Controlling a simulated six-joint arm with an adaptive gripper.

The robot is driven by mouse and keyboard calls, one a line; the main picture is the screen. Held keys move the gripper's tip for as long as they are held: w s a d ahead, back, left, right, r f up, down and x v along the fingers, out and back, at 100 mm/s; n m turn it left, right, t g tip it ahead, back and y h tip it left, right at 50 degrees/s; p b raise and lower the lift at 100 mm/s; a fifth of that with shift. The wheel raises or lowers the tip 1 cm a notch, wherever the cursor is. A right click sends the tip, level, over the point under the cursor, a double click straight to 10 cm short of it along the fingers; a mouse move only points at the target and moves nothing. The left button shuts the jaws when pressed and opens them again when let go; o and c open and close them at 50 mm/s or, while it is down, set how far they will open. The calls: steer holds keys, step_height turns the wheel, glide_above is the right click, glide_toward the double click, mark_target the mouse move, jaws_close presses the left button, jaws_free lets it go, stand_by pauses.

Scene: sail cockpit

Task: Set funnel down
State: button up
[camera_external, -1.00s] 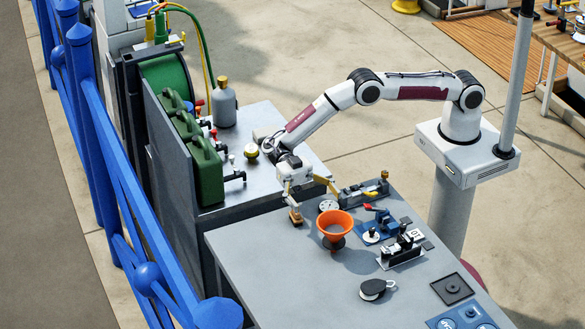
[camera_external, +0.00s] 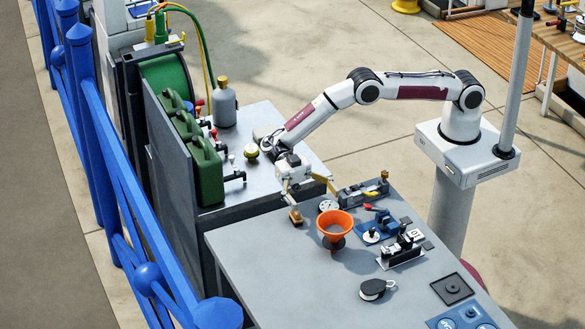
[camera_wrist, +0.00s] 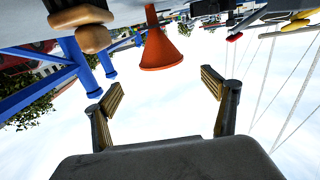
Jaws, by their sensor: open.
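The orange funnel (camera_external: 335,219) stands upright on the grey bench, wide mouth up, with a dark round shape around its lower part. In the wrist view, which is upside down, the funnel (camera_wrist: 160,49) is beyond the fingertips, with its wide rim toward my gripper. My gripper (camera_external: 309,198) is open beside the funnel, to its upper left in the external view. In the wrist view, the two ribbed tan fingers of my gripper (camera_wrist: 164,90) are wide apart with nothing between them. I cannot see the funnel's bottom end clearly.
A black pulley block (camera_external: 375,289) lies in front of the funnel. A blue-based fitting (camera_external: 377,228) and a black-and-white device (camera_external: 402,249) stand to its right. Green jerrycans (camera_external: 205,165) stand at the back left. The bench's left front part is clear.

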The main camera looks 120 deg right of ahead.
steer(key=w+d+r+m+t+h, duration=0.25)
steer(key=w+r+t, duration=0.3)
steer(key=r, duration=0.55)
steer(key=w+d+r+m+t+h, duration=0.1)
steer(key=w+r+m+t+h, duration=0.15)
steer(key=w+r+t, duration=0.55)
steer(key=s+d+r+m+t+h, duration=0.3)
steer(key=s+d+r+m+h, duration=0.65)
steer(key=r, duration=0.45)
steer(key=s+d+f+m+g+h, duration=0.1)
steer(key=s+d+f+g+h, duration=0.2)
steer(key=s, duration=0.7)
steer(key=s+d+m+g+h, duration=0.2)
steer(key=s+d, duration=0.3)
steer(key=s, duration=0.5)
steer(key=s+a+f+g, duration=0.1)
steer(key=s+f+g, duration=0.1)
steer(key=s+f, duration=0.3)
steer(key=s+a+f+g+y, duration=0.1)
steer(key=s+f, duration=0.4)
steer(key=s, duration=0.9)
steer(key=s+a+f+g, duration=0.2)
steer(key=s+f+g, duration=0.1)
steer(key=s, duration=0.7)
steer(key=shift+a+f, duration=0.3)
steer(key=shift+f, duration=0.6)
